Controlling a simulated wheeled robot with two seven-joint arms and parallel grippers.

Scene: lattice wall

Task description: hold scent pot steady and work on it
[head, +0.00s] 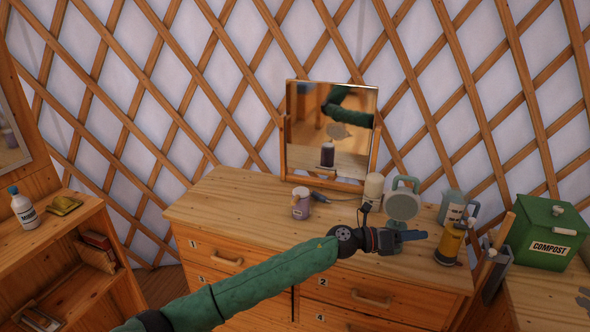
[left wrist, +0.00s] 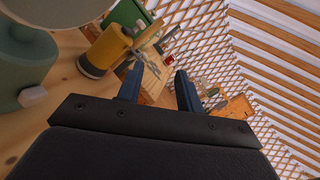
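A small purple jar with a pale lid (head: 301,203), which I take to be the scent pot, stands upright on the wooden dresser top, left of the middle. My left gripper (head: 412,236) is over the dresser's front edge, well to the right of the jar and apart from it. It points right, towards a yellow canister (head: 452,243). In the left wrist view its two blue fingers (left wrist: 158,88) are apart with nothing between them; the jar does not show there. My right gripper is not in view.
The dresser top (head: 240,205) also holds a white cylinder (head: 373,187), a round-faced grey-green device (head: 403,203) and a grey jug (head: 451,206). A mirror (head: 331,130) stands behind. A green compost bin (head: 545,233) is at right. The dresser top's left part is clear.

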